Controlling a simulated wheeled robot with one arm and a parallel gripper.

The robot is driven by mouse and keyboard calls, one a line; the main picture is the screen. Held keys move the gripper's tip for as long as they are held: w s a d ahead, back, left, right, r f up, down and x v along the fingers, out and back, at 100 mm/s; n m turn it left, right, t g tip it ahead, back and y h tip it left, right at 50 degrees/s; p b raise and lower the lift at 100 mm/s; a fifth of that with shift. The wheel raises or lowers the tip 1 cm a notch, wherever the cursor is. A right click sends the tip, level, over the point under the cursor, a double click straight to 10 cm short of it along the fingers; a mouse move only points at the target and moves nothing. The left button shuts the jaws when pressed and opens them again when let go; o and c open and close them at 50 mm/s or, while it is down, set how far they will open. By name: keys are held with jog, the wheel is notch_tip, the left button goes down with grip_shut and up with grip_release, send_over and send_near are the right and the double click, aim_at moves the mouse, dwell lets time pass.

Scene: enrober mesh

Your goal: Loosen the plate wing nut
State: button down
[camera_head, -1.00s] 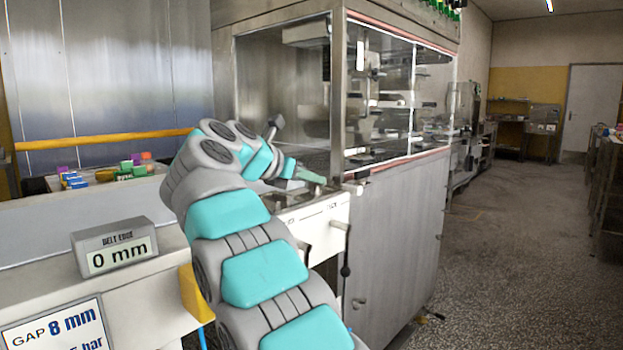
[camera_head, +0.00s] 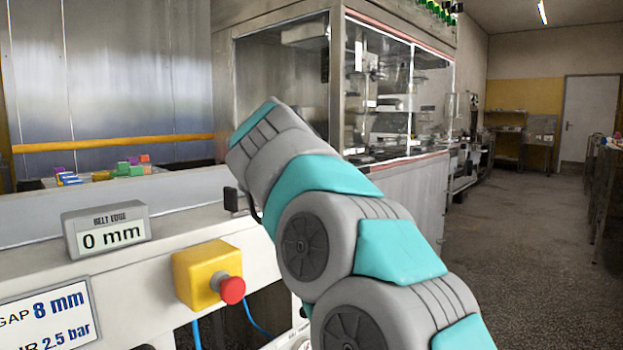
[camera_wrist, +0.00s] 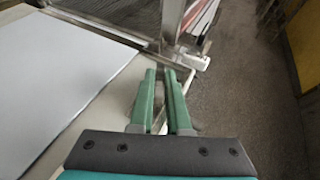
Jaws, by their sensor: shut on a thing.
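My gripper (camera_wrist: 160,74) shows in the wrist view with two green fingers close together. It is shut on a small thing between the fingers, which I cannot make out. The fingertips lie over the edge of the white machine top, near a metal frame corner. In the head view my own arm reaches across the machine's front and hides the gripper. I cannot pick out the plate wing nut or its plate in either view.
A display (camera_head: 106,229) reads "BELT EDGE 0 mm". A yellow box with a red button (camera_head: 232,290) is on the machine's front. A sign (camera_head: 52,318) gives gap 8 mm and 2.5 bar. The glazed steel cabinet (camera_head: 400,215) stands behind my arm.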

jog(key=n+y+p, duration=0.2)
jog(key=y, duration=0.1)
jog(key=shift+s+d+r, duration=0.1)
jog(key=shift+r, duration=0.15)
jog(key=n+y+p, duration=0.2)
jog(key=n+y, duration=0.1)
jog(key=shift+d, duration=0.15)
jog(key=shift+w+d+f+n+g+y+p, duration=0.1)
jog(key=shift+n+g+y, duration=0.45)
jog(key=shift+n+y, duration=0.5)
jog(key=shift+w+d+f+n+g+y+p, duration=0.15)
jog(key=shift+n+g+y, duration=0.35)
jog(key=shift+n+y, duration=0.6)
jog(key=shift+d+r+n+g+y+p, duration=0.1)
jog(key=shift+n+g+y, duration=0.45)
jog(key=shift+n+y, duration=0.5)
jog(key=shift+n+g+y, duration=0.4)
jog(key=shift+n, duration=0.1)
jog(key=shift+w+d+n+g+y, duration=0.15)
jog(key=shift+n+g+y, duration=0.15)
jog(key=shift+n+g, duration=0.1)
jog(key=c, duration=0.9)
grip_release()
jog(key=shift+b+v, duration=0.35)
jog(key=shift+v, duration=3.55)
